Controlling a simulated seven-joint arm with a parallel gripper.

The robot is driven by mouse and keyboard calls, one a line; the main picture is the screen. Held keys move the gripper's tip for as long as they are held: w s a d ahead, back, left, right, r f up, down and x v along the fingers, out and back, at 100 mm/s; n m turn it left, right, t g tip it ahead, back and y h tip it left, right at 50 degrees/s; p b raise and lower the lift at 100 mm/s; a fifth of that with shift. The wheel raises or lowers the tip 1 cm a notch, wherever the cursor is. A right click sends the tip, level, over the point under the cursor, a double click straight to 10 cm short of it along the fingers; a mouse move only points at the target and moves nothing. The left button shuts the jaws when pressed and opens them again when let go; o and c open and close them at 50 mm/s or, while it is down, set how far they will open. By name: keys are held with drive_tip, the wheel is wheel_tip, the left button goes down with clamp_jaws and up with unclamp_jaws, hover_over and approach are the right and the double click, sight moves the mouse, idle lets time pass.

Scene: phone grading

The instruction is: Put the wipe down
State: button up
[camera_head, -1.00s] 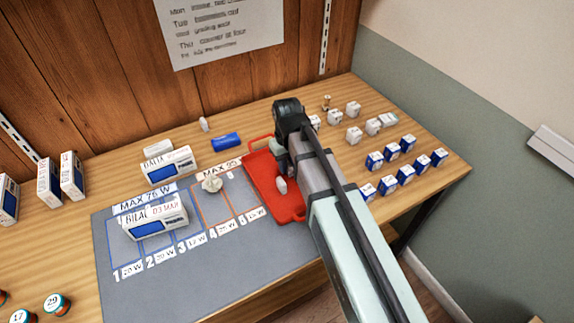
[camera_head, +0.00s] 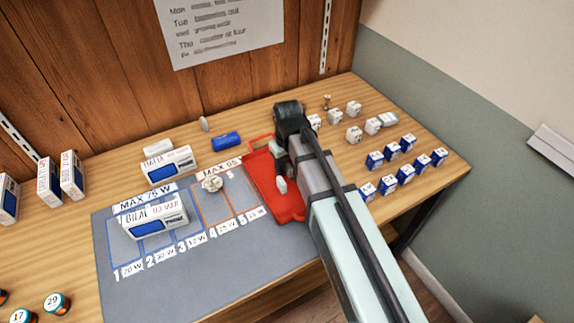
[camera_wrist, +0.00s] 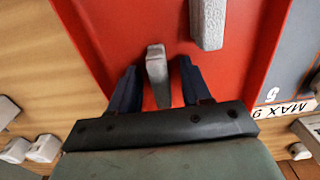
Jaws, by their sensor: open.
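A crumpled white piece (camera_head: 212,184), which looks like the wipe, lies on the grey mat (camera_head: 125,285), left of the red tray (camera_head: 290,214). My gripper (camera_wrist: 157,68) is over the tray, with its two dark fingers apart. A slim grey piece (camera_wrist: 156,62) shows between the fingers, with gaps on both sides. A second grey piece (camera_wrist: 208,22) lies in the tray beyond the fingers; I cannot tell what either is. In the head view my arm hides part of the tray and most of the fingers.
A white and blue box (camera_head: 155,222) stands on the mat's left part. Another box (camera_head: 168,165) and a blue packet (camera_head: 226,140) are behind the mat. Several small blue and white boxes (camera_head: 405,175) stand right of my arm. The mat's front strip is clear.

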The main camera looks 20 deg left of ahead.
sight(288, 163)
drive_tip(key=shift+r, duration=0.1)
wheel_tip(288, 163, up, 12)
idle(0.7)
drive_tip(key=shift+d, duration=0.1)
